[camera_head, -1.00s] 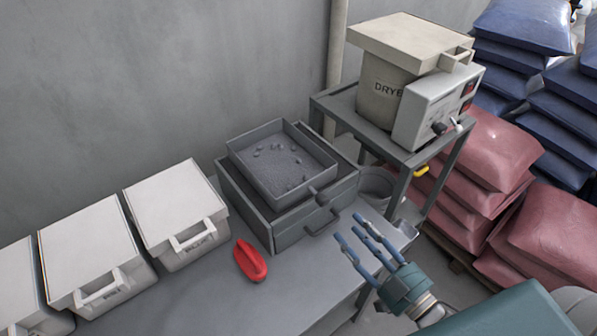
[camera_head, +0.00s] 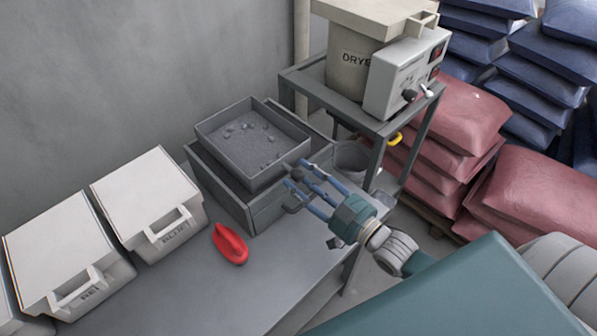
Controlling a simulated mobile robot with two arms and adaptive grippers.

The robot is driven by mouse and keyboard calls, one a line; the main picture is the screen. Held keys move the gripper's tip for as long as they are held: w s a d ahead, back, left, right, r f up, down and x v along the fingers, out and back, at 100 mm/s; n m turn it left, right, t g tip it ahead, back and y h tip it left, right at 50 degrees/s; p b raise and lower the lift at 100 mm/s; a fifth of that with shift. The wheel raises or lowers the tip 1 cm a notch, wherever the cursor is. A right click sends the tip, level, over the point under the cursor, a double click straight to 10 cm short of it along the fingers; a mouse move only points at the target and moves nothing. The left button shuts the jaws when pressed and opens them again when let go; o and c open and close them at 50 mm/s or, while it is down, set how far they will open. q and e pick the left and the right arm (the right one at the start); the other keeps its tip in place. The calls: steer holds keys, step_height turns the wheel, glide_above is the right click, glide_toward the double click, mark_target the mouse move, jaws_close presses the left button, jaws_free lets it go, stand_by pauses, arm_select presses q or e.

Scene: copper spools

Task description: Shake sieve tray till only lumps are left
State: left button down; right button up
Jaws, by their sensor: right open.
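The grey square sieve tray (camera_head: 222,160) sits on top of a grey box (camera_head: 228,203) on the bench. Grey powder (camera_head: 256,151) covers its floor, with several darker lumps lying on it. The tray has a dark knob handle at its right front corner. My right gripper (camera_head: 296,176) is open, with its blue fingers at this handle. The fingers partly hide the handle, and I cannot tell whether they touch it. The front handle of the box is partly covered by the gripper too. My left gripper is not in view.
A red scoop-like object (camera_head: 230,244) lies on the bench (camera_head: 190,290) left of my gripper. White lidded bins (camera_head: 145,195) stand at the left. A dryer (camera_head: 355,62) stands on a metal stand (camera_head: 312,88) behind. A grey bucket (camera_head: 352,160) sits beside the box.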

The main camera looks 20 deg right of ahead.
steer(key=shift+x, duration=0.9)
steer(key=shift+c, duration=0.3)
jaws_close()
steer(key=shift+w+d+r, duration=0.1)
steer(key=shift+w+d, duration=0.15)
steer(key=shift+d, duration=0.45)
steer(key=shift+w+d+f, duration=0.1)
steer(key=shift+w+d, duration=0.15)
steer(key=shift+d, duration=0.45)
steer(key=shift+w+d+r, duration=0.1)
steer(key=shift+w+d, duration=0.15)
steer(key=shift+d, duration=0.45)
steer(key=shift+o, duration=0.3)
jaws_free()
steer(key=shift+a, duration=0.1)
steer(key=shift+s, duration=0.15)
